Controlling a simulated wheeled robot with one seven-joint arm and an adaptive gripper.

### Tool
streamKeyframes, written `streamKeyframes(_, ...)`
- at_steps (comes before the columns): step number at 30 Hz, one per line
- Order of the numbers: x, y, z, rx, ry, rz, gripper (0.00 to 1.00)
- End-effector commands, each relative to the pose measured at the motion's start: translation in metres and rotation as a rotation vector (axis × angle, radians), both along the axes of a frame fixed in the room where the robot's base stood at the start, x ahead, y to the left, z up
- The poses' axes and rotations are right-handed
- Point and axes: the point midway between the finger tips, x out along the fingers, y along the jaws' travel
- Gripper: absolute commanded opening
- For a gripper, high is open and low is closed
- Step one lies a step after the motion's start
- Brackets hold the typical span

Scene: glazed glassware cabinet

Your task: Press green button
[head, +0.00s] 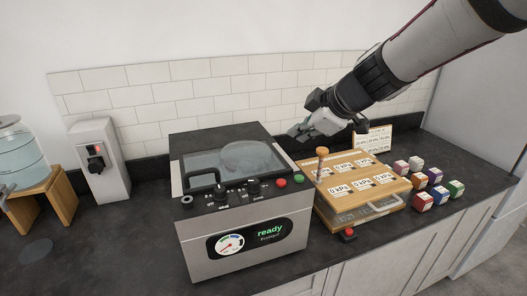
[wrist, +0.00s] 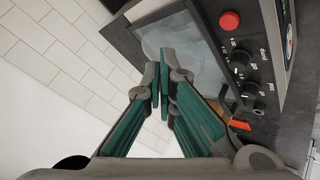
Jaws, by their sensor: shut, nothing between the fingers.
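The green button (head: 299,178) is a small round cap at the right end of the control row on the steel machine (head: 196,254), just right of a red button (head: 281,182). The red button also shows in the wrist view (wrist: 229,21); I do not see the green one there. My gripper (head: 298,133) is in the air above the back right part of the machine, clear of the buttons. In the wrist view its green-padded fingers (wrist: 164,78) are shut with nothing between them.
A wooden board with kPa labels and an upright peg (head: 321,160) stands right of the machine. Several small coloured boxes (head: 423,201) sit farther right. Another red button (head: 348,235) is at the counter front. A water jar (head: 20,150) and white dispenser (head: 97,155) stand left.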

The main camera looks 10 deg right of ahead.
Motion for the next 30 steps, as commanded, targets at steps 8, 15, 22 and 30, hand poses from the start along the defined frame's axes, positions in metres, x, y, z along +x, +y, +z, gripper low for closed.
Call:
streamKeyframes(8,0.001,0.000,-0.013,0.002,0.002,0.000,0.00)
streamKeyframes(15,0.003,0.000,-0.045,0.001,0.002,-0.002,0.00)
streamKeyframes(22,0.003,0.000,-0.072,0.000,-0.001,-0.001,0.00)
streamKeyframes(30,0.001,0.000,-0.086,0.001,0.000,-0.001,0.00)
